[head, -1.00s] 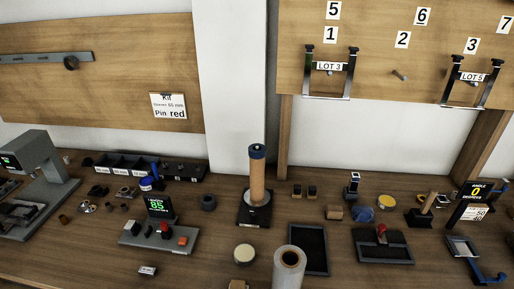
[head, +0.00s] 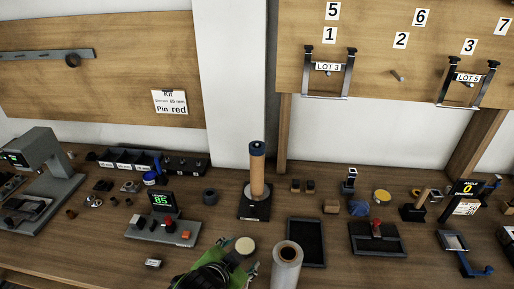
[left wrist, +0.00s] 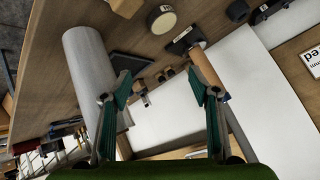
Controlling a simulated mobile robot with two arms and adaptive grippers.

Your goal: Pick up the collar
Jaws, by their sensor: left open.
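A dark ring-shaped piece (head: 210,197), which may be the collar, lies on the bench left of the upright post in the head view. I cannot tell for certain that it is the collar. My left gripper (head: 240,262) comes in from the bottom edge, green-bodied, beside the round cream-topped piece (head: 245,246), and is nearer the front edge than the dark ring. In the left wrist view my left gripper (left wrist: 160,86) has its two fingers wide apart with nothing between them. The dark ring is not clearly seen there. My right gripper is not in view.
A pale roll (head: 287,262) stands close right of my left gripper. An upright wooden post (head: 257,170) on a black base stands behind. A display unit (head: 162,228) is to the left, a black tray (head: 306,240) to the right. Small parts crowd the bench (head: 60,250).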

